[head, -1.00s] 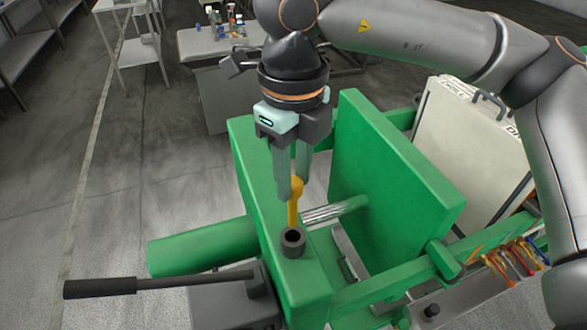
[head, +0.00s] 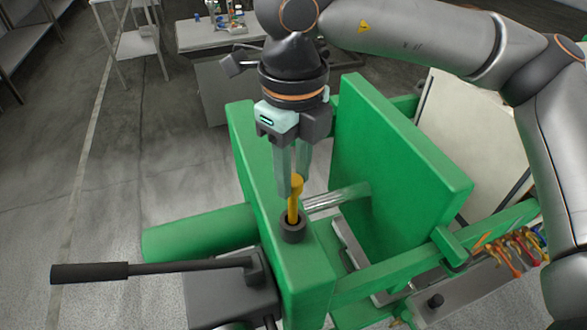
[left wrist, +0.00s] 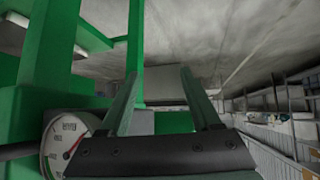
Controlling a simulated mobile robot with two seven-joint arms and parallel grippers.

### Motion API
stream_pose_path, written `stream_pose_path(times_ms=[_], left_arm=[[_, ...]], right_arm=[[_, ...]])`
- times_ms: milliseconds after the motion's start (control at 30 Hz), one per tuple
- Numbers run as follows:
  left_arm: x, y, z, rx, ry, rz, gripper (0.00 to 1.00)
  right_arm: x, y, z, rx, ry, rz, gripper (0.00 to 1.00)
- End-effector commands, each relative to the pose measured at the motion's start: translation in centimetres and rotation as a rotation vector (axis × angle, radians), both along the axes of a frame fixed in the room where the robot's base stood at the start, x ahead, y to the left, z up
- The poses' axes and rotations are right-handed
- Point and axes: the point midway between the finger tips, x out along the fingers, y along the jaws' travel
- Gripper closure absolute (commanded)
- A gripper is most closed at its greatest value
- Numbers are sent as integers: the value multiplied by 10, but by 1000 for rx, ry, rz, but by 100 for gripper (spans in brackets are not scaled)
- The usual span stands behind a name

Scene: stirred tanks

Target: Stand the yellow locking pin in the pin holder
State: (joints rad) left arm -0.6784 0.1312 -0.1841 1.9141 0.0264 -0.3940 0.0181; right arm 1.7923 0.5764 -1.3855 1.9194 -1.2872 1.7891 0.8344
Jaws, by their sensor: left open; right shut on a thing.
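The yellow locking pin (head: 295,198) is upright in the head view, its upper end between the fingers of my right gripper (head: 292,182), which is shut on it. The pin's lower end is at the mouth of the pin holder (head: 293,228), a dark round cup on top of the green frame. The pin's tip is hidden inside the cup's opening; how deep it goes I cannot tell. My left gripper (left wrist: 162,98) shows in the left wrist view with its two fingers apart and nothing between them.
A black-handled lever (head: 90,272) reaches left from a grey block beside the green frame. A tall green plate (head: 395,165) stands right of the holder. Coloured clips (head: 512,250) hang at right. A pressure gauge (left wrist: 62,145) is left of my left gripper.

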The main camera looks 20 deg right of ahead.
Motion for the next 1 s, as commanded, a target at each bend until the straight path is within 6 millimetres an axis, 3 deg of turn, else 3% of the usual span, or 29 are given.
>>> stream_pose_path(times_ms=[500, 933, 967, 1000], left_arm=[[0, 0, -21, 0, 0, 0, 36], [0, 0, -22, 0, 0, 0, 36], [0, 0, -22, 0, 0, 0, 36], [0, 0, -22, 0, 0, 0, 36]], right_arm=[[0, 0, -22, -1, 1, 1, 100], [0, 0, -24, -1, 1, 1, 100], [0, 0, -24, -1, 1, 1, 63], [0, 0, -24, -1, 1, 1, 58]])
